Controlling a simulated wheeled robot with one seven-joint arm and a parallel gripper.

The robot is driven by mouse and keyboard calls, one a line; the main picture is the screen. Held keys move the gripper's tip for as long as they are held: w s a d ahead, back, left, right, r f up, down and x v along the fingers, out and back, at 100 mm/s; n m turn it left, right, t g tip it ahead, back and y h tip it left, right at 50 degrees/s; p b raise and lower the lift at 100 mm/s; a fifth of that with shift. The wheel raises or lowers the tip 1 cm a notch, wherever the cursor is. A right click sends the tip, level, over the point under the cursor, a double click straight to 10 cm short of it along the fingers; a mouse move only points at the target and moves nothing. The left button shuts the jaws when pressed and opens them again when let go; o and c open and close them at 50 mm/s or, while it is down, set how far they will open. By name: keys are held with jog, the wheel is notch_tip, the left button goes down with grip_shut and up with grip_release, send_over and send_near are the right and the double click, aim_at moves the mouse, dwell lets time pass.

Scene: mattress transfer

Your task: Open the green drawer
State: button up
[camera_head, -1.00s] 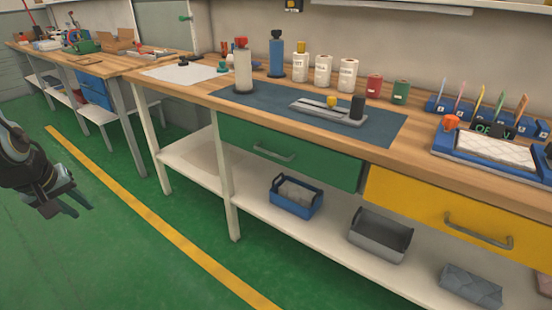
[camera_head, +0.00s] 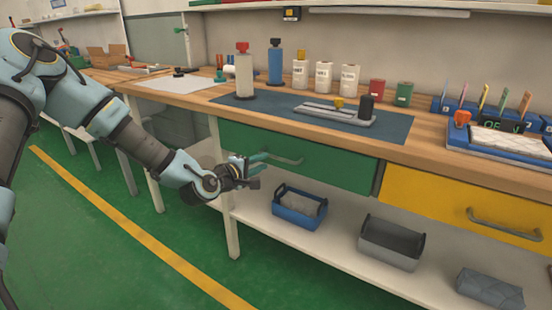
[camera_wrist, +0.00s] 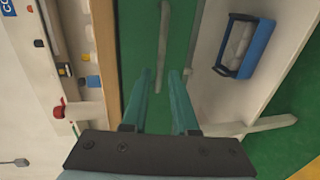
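The green drawer (camera_head: 325,164) is closed under the wooden workbench, with a grey bar handle (camera_head: 276,158) on its front. In the wrist view the drawer front (camera_wrist: 186,45) fills the middle, and its handle (camera_wrist: 163,48) runs up and down in the picture. My gripper (camera_head: 262,169) is in front of the drawer's left part, close to the handle in the head view.
A yellow drawer (camera_head: 460,207) is to the right of the green one. The lower shelf holds a blue bin (camera_head: 298,211) and a grey bin (camera_head: 390,246). A white table leg (camera_head: 229,220) stands below my gripper. Bottles and rolls stand on the bench top (camera_head: 425,140).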

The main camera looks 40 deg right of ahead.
aim_at(274, 158)
jog(key=x, duration=0.7)
jog(key=shift+w+d+p, duration=0.1)
jog(key=shift+d+p, duration=0.1)
jog(key=shift+p, duration=0.1)
grip_shut()
jog(key=shift+f, duration=0.1)
dwell(1.0)
